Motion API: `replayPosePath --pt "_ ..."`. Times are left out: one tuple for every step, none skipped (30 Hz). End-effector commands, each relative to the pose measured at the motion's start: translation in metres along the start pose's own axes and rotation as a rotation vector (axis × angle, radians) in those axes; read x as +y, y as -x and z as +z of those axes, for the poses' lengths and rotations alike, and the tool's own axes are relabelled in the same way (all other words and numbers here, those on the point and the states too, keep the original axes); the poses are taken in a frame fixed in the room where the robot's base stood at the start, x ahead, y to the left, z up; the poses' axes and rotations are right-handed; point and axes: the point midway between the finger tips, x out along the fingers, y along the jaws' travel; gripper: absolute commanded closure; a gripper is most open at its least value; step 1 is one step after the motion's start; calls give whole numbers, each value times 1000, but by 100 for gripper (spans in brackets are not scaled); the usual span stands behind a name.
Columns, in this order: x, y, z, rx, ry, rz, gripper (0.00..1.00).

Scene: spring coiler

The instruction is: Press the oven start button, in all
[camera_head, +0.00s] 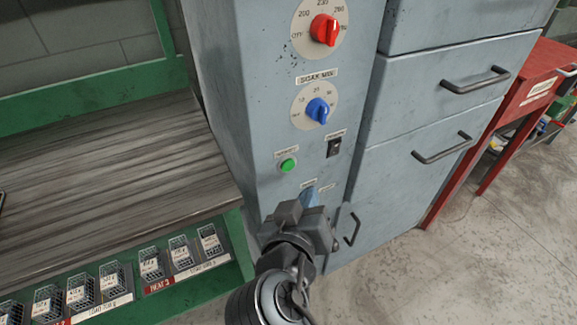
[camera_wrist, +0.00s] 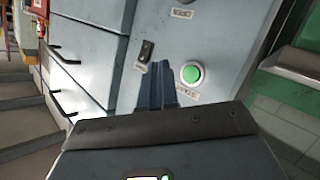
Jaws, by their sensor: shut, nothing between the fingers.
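The round green button (camera_head: 288,165) is on the front panel of the grey-blue cabinet (camera_head: 225,70), below and left of the blue knob. My gripper (camera_head: 309,194) is in front of the lower panel, below and right of the button. In the wrist view my gripper (camera_wrist: 157,68) has its blue-grey fingers together and empty, left of the button. I see no contact with the button; the distance to the panel is hard to judge.
A black rocker switch (camera_head: 334,146) is right of the button. A red knob (camera_head: 325,29) and a blue knob (camera_head: 318,110) are above. Drawers with protruding handles (camera_head: 442,150) are on the right. A green-framed bench (camera_head: 100,180) stands at left, a red table (camera_head: 530,90) at right.

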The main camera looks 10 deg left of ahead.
Motion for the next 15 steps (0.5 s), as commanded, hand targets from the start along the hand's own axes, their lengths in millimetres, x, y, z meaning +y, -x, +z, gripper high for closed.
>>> replayPosePath --pt "-5 -6 -3 1 -1 0 100" --pt "-7 -8 -5 1 0 -1 100" --pt "-9 -11 -8 1 -1 -1 100" --pt "-11 -14 -10 1 -1 -1 100" --pt "-13 -17 -11 1 0 -1 100" --pt "-15 -20 -13 1 -1 -1 100" --pt "-17 -22 -15 1 -2 -1 100" --pt "-18 -24 -16 0 -1 -1 100" --pt "-20 -26 -18 0 -1 -1 100" --pt "-21 -27 -19 0 -1 -1 100" --pt "-22 -28 -20 0 -2 -1 100" --pt "-23 -30 -21 0 -1 -1 100" --pt "-23 -31 -22 0 -1 -1 100" --pt "-24 -31 -22 0 -1 -1 100" --pt "-24 -32 -23 0 0 -1 100"
